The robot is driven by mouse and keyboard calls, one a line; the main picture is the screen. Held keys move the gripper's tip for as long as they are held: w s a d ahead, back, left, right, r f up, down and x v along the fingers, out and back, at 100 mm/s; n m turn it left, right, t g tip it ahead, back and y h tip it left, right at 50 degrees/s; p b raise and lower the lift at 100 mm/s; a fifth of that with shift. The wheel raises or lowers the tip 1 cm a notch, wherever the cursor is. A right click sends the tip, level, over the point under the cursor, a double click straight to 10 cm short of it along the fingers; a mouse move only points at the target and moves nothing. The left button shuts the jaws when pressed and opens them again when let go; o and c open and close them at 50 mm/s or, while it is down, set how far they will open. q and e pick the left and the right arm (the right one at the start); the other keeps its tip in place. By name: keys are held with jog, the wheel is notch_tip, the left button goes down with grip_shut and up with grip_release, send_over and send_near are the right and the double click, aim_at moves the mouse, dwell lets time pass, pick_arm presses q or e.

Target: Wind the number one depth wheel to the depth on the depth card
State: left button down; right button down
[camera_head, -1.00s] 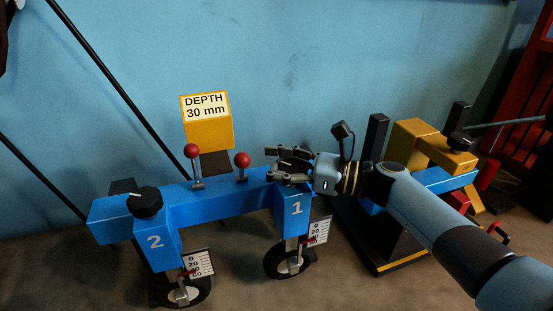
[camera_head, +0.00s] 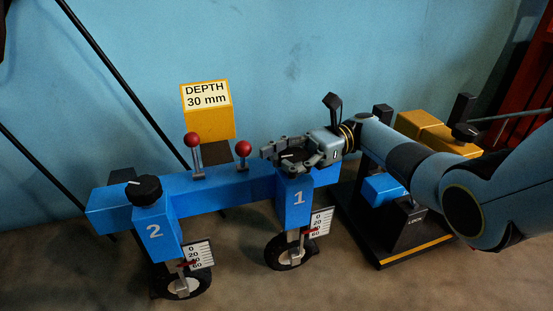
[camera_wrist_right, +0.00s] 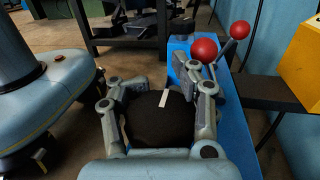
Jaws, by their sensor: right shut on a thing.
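The depth card (camera_head: 207,97) on a yellow box reads "DEPTH 30 mm". The blue block marked 1 (camera_head: 296,203) carries a black knob (camera_head: 293,155) with a white mark on top. My right gripper (camera_head: 283,152) is shut around this knob. In the right wrist view the black knob (camera_wrist_right: 158,122) sits between the two fingers (camera_wrist_right: 165,100), its white mark showing. Below block 1 a white scale (camera_head: 320,222) with a red pointer hangs beside a wheel (camera_head: 291,252); the exact reading is too small to tell. My left gripper is not in view.
Block 2 (camera_head: 156,233) has its own black knob (camera_head: 144,190), scale (camera_head: 199,254) and wheel. Two red-balled levers stand on the blue beam (camera_head: 222,193), close to the left of my right gripper. A black and yellow stand (camera_head: 402,246) is at the right.

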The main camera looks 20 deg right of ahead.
jog(key=shift+s+d+f+n+g, duration=0.1)
jog(key=shift+s+n+g, duration=0.1)
jog(key=shift+g, duration=0.2)
jog(key=shift+s+d+n+g, duration=0.1)
jog(key=shift+n+g, duration=0.1)
jog(key=shift+g, duration=0.2)
jog(key=c, duration=0.7)
grip_release()
jog(key=shift+w, duration=0.1)
jog(key=shift+o, duration=0.2)
jog(key=shift+a, duration=0.1)
notch_tip(320, 180, up, 10)
jog(key=shift+c, duration=0.2)
